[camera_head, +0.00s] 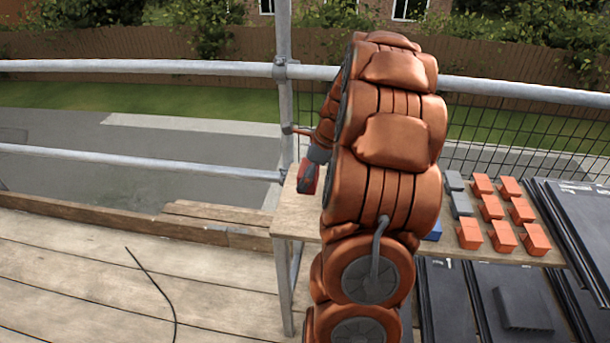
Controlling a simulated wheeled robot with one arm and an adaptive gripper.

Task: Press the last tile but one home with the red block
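My gripper (309,184) shows just left of my arm, which hides part of it. Its grey fingers are closed about a red block (305,175), near the left end of the wooden table. I cannot tell whether the block touches anything below. Dark grey tiles (585,222) lie at the right, beyond the table's right end. More dark tiles (450,290) lie below the table's front edge, one with a raised dark block-like piece (523,308) on it. I cannot tell which tile is the last but one.
On the wooden table (295,215) stand several orange blocks (491,208), two grey blocks (461,204) and a partly hidden blue piece (433,233). Scaffold rails (150,66) and an upright pole (284,100) run behind. The plank floor (80,275) at left is mostly clear, with a thin black cable (160,285).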

